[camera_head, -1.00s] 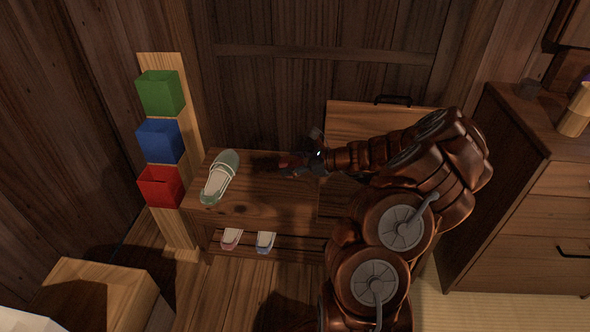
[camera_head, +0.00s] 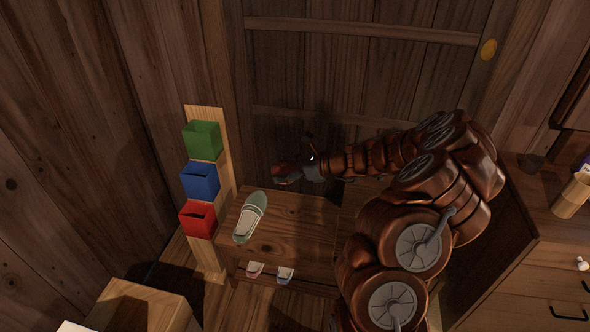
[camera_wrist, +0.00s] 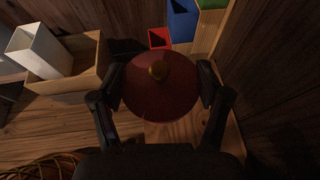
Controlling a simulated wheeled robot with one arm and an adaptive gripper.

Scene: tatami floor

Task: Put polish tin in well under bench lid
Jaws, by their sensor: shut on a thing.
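The polish tin, a round dark red thing with a gold knob, is between the fingers of my gripper in the wrist view (camera_wrist: 160,98). In the head view my gripper (camera_head: 287,174) is above the back edge of the wooden bench (camera_head: 290,225), with dark red showing at its tip. My gripper (camera_wrist: 162,84) is shut on the tin and holds it clear of the bench. My arm covers the right part of the bench, so the lid and the well are hidden or cannot be made out.
A green-grey shoe (camera_head: 250,217) lies on the bench's left end. Green (camera_head: 202,140), blue (camera_head: 200,181) and red (camera_head: 197,219) boxes hang on a post to the left. Small shoes (camera_head: 285,275) sit below. A drawer cabinet (camera_head: 545,265) stands right.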

